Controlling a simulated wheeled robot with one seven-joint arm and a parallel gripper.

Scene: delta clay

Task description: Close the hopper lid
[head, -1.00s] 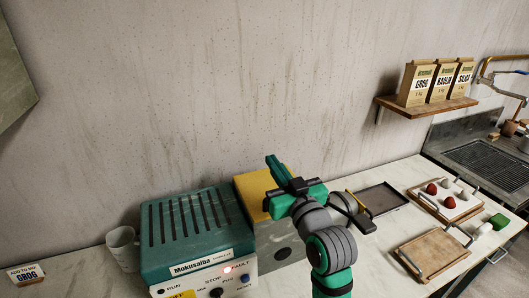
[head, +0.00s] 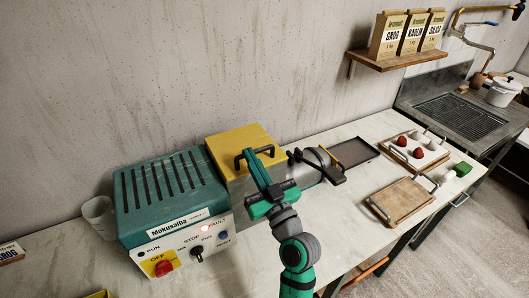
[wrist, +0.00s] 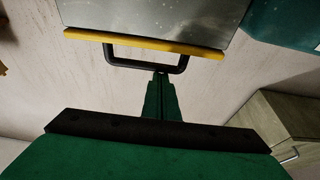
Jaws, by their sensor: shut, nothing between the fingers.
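The hopper is a grey metal box (wrist: 150,14) at the right end of the green machine. Its yellow lid (head: 232,139) lies flat on top, and I see no gap below it. In the wrist view the lid's edge (wrist: 90,35) runs along the box, with the black arched handle (wrist: 114,60) standing out from the lid. My green gripper (head: 250,153) is shut and empty, its fingertips right at the handle; in the wrist view the fingertips (wrist: 161,77) meet the handle's bar or nearly so. I cannot tell if they touch. The gripper hides part of the hopper's front.
The green machine (head: 170,200) has a control panel with knobs. A black lever (head: 322,170) and round grey part sit right of the hopper. Beyond are a dark tray (head: 350,152), a wooden board (head: 402,201) and a white tray. A cup (head: 98,217) stands left.

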